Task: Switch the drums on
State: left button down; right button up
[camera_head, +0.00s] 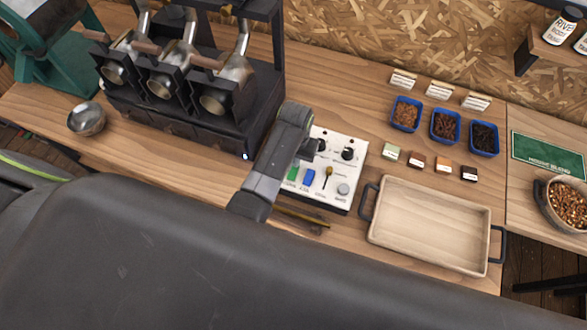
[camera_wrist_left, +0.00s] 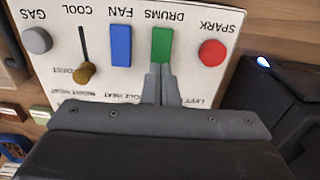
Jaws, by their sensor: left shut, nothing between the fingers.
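The white control panel (camera_head: 356,170) lies on the bench, partly behind my left arm. Its green DRUMS switch (camera_head: 293,173) sits left of the blue FAN switch (camera_head: 308,177). In the left wrist view the labels are upside down, and the green switch (camera_wrist_left: 161,43) lies between the blue switch (camera_wrist_left: 121,45) and the red SPARK button (camera_wrist_left: 212,53). My left gripper (camera_wrist_left: 160,70) is shut and empty, its fingertips at the near edge of the green switch. I cannot tell whether they touch or whether the switch is pressed. My right gripper is not in view.
The COOL lever (camera_wrist_left: 84,70) and grey GAS knob (camera_wrist_left: 38,40) are on the same panel. The black roaster (camera_head: 190,120) with several metal drums stands left of it. A wooden tray (camera_head: 430,262) lies to the right, with blue bins (camera_head: 445,125) behind it.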

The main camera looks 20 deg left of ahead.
pick_arm(q)
jog(key=shift+f+b, duration=0.5)
jog(key=shift+f, duration=0.5)
dwell(0.4)
jog(key=shift+r, duration=0.1)
notch_tip(320, 180, up, 3)
jog(key=p, duration=0.2)
jog(key=shift+p, duration=0.35)
jog(key=shift+r, duration=2)
